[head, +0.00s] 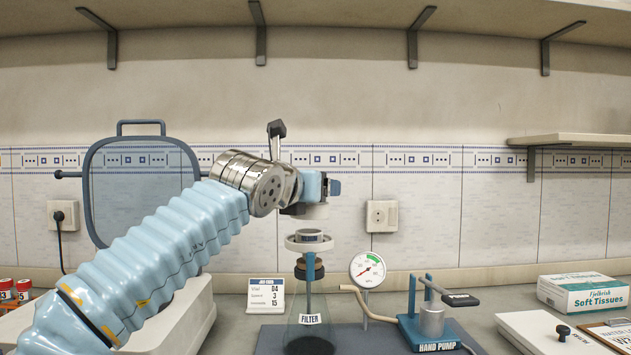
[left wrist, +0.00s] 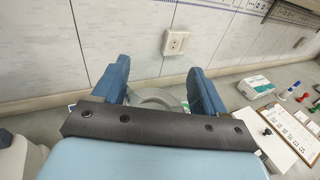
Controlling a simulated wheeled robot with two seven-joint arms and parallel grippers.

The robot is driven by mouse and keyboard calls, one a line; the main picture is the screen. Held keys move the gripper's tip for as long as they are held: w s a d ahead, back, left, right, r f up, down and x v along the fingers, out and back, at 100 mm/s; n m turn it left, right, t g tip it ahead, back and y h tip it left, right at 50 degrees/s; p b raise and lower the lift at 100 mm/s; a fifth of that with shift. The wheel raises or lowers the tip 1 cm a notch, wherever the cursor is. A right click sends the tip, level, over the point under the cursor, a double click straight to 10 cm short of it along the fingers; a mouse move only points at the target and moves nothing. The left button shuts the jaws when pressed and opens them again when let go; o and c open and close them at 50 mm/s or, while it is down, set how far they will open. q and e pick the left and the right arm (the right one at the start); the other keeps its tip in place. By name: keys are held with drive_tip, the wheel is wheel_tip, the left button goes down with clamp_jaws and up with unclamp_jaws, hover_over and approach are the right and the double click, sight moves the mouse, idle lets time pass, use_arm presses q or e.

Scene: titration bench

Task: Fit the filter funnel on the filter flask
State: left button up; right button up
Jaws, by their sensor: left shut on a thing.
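The filter funnel (head: 309,243) has a pale ring-shaped body, with a dark blue-grey piece below it and a thin stem reaching down. The clear filter flask (head: 309,329), labelled FILTER, stands upright directly below, and the stem shows inside its outline. I cannot tell whether the funnel is fully seated. My left gripper (head: 318,187) is just above the ring, shut on the funnel. In the left wrist view the pale funnel rim (left wrist: 160,97) shows between the two blue fingers; the dark hand edge hides the rest. My right gripper is not in view.
A pressure gauge (head: 367,269) stands right of the flask, with the hand pump (head: 432,322) beyond it. A small readout card (head: 266,295) is at the left. A tissue box (head: 583,293) and clipboard (head: 612,333) lie at the far right. A shelf runs overhead.

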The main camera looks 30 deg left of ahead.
sight(313, 208)
use_arm(q)
drive_tip(key=shift+f+b, duration=0.5)
drive_tip(key=shift+f, duration=1)
drive_tip(key=shift+r, duration=0.1)
drive_tip(key=shift+s+f, duration=0.1)
drive_tip(key=shift+f, duration=0.1)
drive_tip(key=shift+f, duration=0.45)
drive_tip(key=o, duration=1.2)
drive_tip(key=shift+r, duration=0.1)
